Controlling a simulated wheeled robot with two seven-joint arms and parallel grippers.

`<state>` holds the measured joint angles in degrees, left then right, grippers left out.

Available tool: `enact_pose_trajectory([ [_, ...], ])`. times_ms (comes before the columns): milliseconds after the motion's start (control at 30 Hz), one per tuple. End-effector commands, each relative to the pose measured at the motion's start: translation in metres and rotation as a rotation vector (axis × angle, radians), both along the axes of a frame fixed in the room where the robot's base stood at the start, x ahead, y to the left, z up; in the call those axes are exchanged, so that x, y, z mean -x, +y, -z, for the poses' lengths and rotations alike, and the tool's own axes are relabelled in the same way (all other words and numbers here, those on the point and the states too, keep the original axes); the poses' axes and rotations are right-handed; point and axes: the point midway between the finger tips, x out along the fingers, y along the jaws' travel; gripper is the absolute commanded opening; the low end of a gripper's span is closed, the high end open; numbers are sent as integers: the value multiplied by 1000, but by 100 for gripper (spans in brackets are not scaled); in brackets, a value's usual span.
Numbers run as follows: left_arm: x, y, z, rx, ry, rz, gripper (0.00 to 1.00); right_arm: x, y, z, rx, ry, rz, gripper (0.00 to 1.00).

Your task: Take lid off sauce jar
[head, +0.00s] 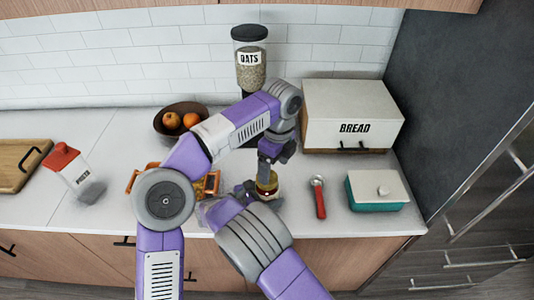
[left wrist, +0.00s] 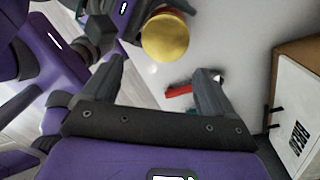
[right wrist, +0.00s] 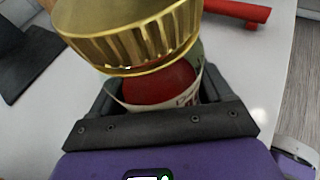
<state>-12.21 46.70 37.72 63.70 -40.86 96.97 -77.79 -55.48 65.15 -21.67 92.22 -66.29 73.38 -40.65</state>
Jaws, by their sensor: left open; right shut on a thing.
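The sauce jar (head: 267,187) stands upright on the counter, with red contents showing through its glass in the right wrist view (right wrist: 160,84). A ribbed gold lid (right wrist: 135,35) covers its top. Whether the lid is loose, I cannot tell. My right gripper (right wrist: 160,90) is shut around the jar's body below the lid; in the head view it is partly hidden by my arm. My left gripper (head: 266,166) is just above the jar, pointing down. In the left wrist view its fingers (left wrist: 160,72) are open and empty, with the round lid (left wrist: 165,38) beyond the fingertips.
A red-handled utensil (head: 320,198) and a teal dish with a white lid (head: 377,190) lie right of the jar. A bread box (head: 350,112) and an oats jar (head: 250,70) stand behind.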

Motion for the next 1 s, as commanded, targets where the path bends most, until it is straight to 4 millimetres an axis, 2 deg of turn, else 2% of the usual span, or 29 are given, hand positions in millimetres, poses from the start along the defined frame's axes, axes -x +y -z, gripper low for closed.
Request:
enact_pose_trajectory([
  [100,-4,6,-10,32,-5,221,87,0,0,0,-1,-1,0,0],
  [200,-7,11,-18,50,-16,370,87,0,0,0,-1,-1,0,0],
  [333,-10,16,-26,65,-27,497,87,0,0,0,-1,-1,0,0],
  [467,-11,19,-28,70,-34,553,87,0,0,0,-1,-1,0,0],
  [567,-12,20,-20,68,-34,564,87,0,0,0,-1,-1,0,0],
  [900,-11,20,31,70,-33,562,87,0,0,0,-1,-1,0,0],
  [1000,-11,19,41,71,-34,562,87,0,0,0,-1,-1,0,0],
])
